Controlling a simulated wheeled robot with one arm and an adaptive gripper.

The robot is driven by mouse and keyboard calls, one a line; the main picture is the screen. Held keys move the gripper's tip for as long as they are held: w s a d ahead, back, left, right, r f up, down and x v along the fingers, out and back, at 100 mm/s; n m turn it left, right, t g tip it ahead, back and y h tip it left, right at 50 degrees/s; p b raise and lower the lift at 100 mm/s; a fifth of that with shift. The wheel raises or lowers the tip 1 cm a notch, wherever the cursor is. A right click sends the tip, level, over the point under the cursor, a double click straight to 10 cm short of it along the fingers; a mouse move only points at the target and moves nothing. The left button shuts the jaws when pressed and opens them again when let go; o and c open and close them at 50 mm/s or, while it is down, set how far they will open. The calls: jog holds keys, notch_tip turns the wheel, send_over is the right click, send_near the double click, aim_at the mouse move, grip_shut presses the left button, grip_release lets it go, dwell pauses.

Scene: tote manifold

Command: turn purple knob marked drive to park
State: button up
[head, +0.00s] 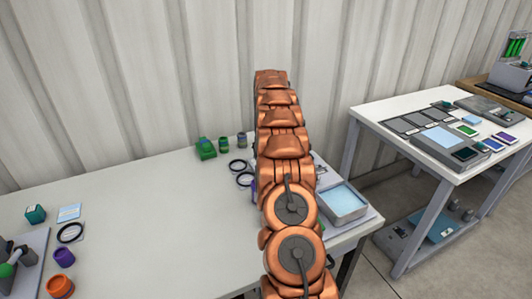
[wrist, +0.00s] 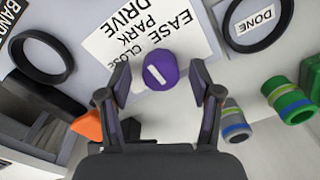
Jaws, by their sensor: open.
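The purple knob (wrist: 161,68) with a short white slanted pointer line shows at the middle of the wrist view. It sits by a white card (wrist: 120,50) with the words EASE, PARK, CLOSE and DRIVE, seen upside down. I cannot tell for sure which word the line points at. My gripper (wrist: 160,79) is open, with one finger on the left and one on the right of the knob. I see no clear contact. In the head view my arm hides the gripper and most of the card's area.
A black ring (wrist: 262,22) surrounds a DONE label; another ring (wrist: 40,58) is by a BAND label. Green (wrist: 290,98) and banded (wrist: 234,118) objects stand right of my gripper, an orange piece (wrist: 88,126) left. A light-blue tray (head: 343,203) is right of my arm. The table's middle (head: 150,205) is clear.

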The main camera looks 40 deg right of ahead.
jog(key=shift+d+r, duration=0.1)
jog(key=shift+r, duration=3.6)
